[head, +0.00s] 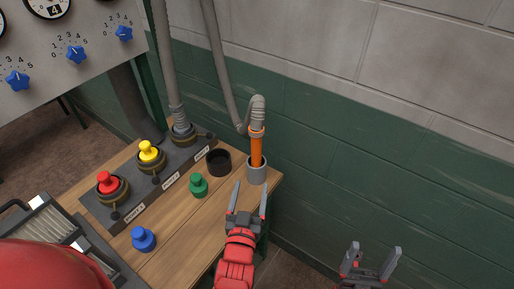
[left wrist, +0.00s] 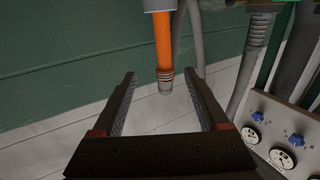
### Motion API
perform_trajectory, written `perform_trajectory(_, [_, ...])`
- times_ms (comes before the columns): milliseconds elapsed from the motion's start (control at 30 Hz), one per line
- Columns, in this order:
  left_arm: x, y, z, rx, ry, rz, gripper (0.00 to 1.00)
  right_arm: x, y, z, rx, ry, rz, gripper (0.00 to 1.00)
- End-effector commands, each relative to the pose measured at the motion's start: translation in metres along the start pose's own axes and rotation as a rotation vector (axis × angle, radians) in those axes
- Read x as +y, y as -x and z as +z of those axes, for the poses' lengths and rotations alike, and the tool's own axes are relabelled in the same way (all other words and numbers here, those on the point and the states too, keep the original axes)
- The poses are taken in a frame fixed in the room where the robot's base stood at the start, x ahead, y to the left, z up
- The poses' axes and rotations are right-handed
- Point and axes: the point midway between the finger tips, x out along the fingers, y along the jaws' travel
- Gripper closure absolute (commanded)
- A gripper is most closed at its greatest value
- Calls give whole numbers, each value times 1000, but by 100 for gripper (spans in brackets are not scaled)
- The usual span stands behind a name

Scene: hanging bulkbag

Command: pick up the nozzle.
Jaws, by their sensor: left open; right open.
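The nozzle (head: 257,148) is an orange tube with a ribbed grey hose bending over its top. It stands upright in a grey cup (head: 257,174) at the right end of the wooden table. My left gripper (head: 250,188) is open and empty just in front of the cup, fingers pointing at it. In the left wrist view, the orange nozzle (left wrist: 163,40) appears upside down, beyond the fingertips and roughly centred between them. My right gripper (head: 373,250) is open and empty at the lower right, away from the table. The cup hides the nozzle's lower end.
On the table (head: 215,222) are a black cup (head: 219,162), a green plug (head: 198,186) and a blue plug (head: 143,238). A grey block (head: 130,205) holds red and yellow plugs and another hose. A green and white brick wall (head: 400,150) stands close behind.

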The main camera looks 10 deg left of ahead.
Motion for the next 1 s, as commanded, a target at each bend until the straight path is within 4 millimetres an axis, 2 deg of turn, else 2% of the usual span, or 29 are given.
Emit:
perform_trajectory(100, [-1,-14,3,8,-1,-3,23,-1,15,2,0,0,0,20])
perform_trajectory(267, [-2,-41,1,9,-3,-4,23,-1,23,4,0,0,0,20])
perform_trajectory(333, [-2,-57,-6,8,-2,-4,23,-1,13,2,0,0,0,20])
perform_trajectory(533, [-2,-97,-5,6,-3,-1,23,0,1,0,0,0,0,20])
perform_trajectory(667, [-1,-111,-4,6,-2,0,23,0,-2,0,0,0,0,20])
perform_trajectory(833, [-1,-118,-3,5,-3,1,23,0,-5,-1,0,0,0,20])
perform_trajectory(1000, [-6,-136,-10,5,-2,-1,23,1,-18,-3,0,0,0,20])
